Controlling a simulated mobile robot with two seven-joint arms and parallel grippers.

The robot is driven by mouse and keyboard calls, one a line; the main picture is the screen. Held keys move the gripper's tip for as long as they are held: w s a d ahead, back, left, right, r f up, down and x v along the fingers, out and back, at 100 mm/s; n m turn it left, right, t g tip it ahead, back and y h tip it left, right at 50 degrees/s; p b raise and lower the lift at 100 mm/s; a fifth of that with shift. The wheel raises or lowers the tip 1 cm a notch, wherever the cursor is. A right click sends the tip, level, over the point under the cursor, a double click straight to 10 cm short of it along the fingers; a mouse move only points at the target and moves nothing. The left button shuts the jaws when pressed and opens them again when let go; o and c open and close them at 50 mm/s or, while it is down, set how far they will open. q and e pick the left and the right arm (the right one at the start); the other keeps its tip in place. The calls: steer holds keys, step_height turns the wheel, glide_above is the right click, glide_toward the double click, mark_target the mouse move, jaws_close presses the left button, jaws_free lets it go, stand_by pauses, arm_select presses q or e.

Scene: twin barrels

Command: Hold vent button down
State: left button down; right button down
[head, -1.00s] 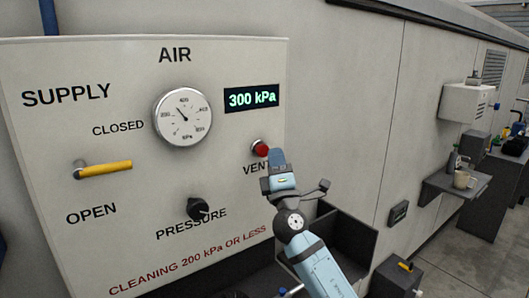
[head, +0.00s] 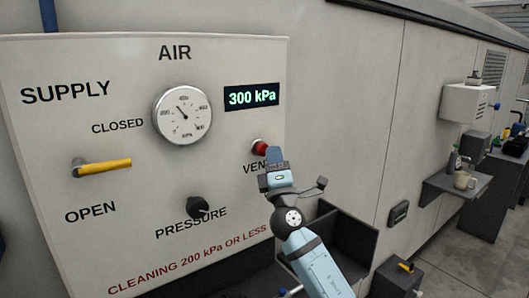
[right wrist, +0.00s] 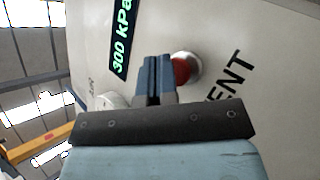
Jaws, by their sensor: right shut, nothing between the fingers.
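The red vent button (head: 260,147) sits in a silver collar on the right side of the white air panel (head: 120,215), above the word VENT. It also shows in the right wrist view (right wrist: 182,70), just right of my fingertips and partly hidden by them. My right gripper (head: 271,152) is shut and empty, its fingertips close to the button's lower right; I cannot tell whether they touch it. It also shows in the right wrist view (right wrist: 153,62). The digital display (head: 251,97) reads 300 kPa. My left gripper is not in view.
The panel also has a round gauge (head: 183,115), a yellow supply lever (head: 102,167) lying level and a black pressure knob (head: 197,207). A dark open bin (head: 350,240) is below right of the panel.

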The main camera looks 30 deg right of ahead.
steer(key=shift+w+b, duration=0.35)
steer(key=shift+w, duration=0.15)
stand_by(0.6)
steer(key=shift+s, duration=0.15)
stand_by(0.7)
steer(key=shift+s, duration=0.8)
steer(key=s, duration=0.3)
steer(key=s+p, duration=0.1)
steer(key=s, duration=0.1)
steer(key=shift+d, duration=0.25)
steer(key=shift+h, duration=0.3)
